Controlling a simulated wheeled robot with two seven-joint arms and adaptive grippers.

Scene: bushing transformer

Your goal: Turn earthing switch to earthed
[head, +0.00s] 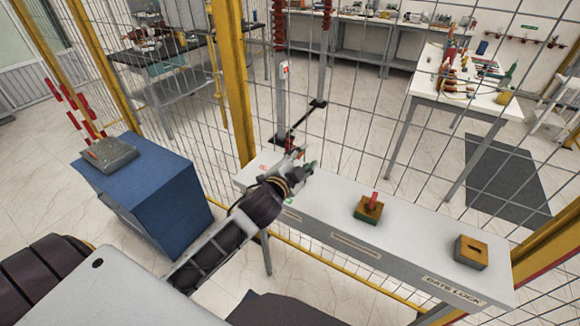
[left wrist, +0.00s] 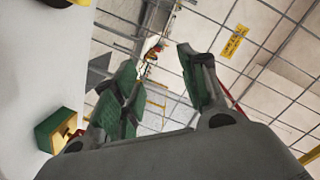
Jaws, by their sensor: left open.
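A white bench (head: 330,205) carries several interlock devices along its top. A small box with a green base, a yellow-brown top and an upright red handle (head: 369,206) stands near its middle. A similar box with a dark slot (head: 471,252) stands at the right end, above the label "GATE LOCK". My left gripper (head: 304,158) is above the bench's left end and hides part of it. In the left wrist view its green-padded fingers (left wrist: 160,90) are apart with nothing held between them. I cannot tell which device is the earthing switch; the other labels are unreadable. My right gripper is not in view.
A wire-mesh fence (head: 340,110) with yellow posts (head: 232,80) runs behind the bench. A blue cabinet (head: 160,200) with a grey item (head: 108,154) on top stands at the left. The left wrist view shows a green and yellow box (left wrist: 57,130) beside the gripper.

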